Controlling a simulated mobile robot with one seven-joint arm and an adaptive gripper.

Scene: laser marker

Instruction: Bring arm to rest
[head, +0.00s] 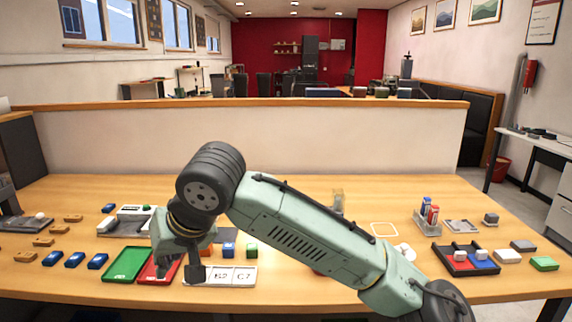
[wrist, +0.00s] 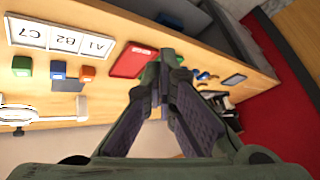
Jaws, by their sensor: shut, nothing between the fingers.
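My arm (head: 310,240) reaches up from the lower right over the wooden table and bends down at the left. My gripper (head: 181,268) hangs above the table by the red tray (head: 150,275). In the wrist view my gripper (wrist: 167,55) shows its two fingers with the tips together and nothing between them. The red tray also shows in the wrist view (wrist: 128,62), near the fingertips. Part of the table behind the arm is hidden.
A green tray (head: 126,264) and a labelled white card strip (head: 222,276) lie near the gripper. Blue (head: 229,250) and green (head: 252,250) blocks stand behind the strip. A black tray with red and blue sections (head: 470,262) is at right. A low partition (head: 300,140) closes the table's back.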

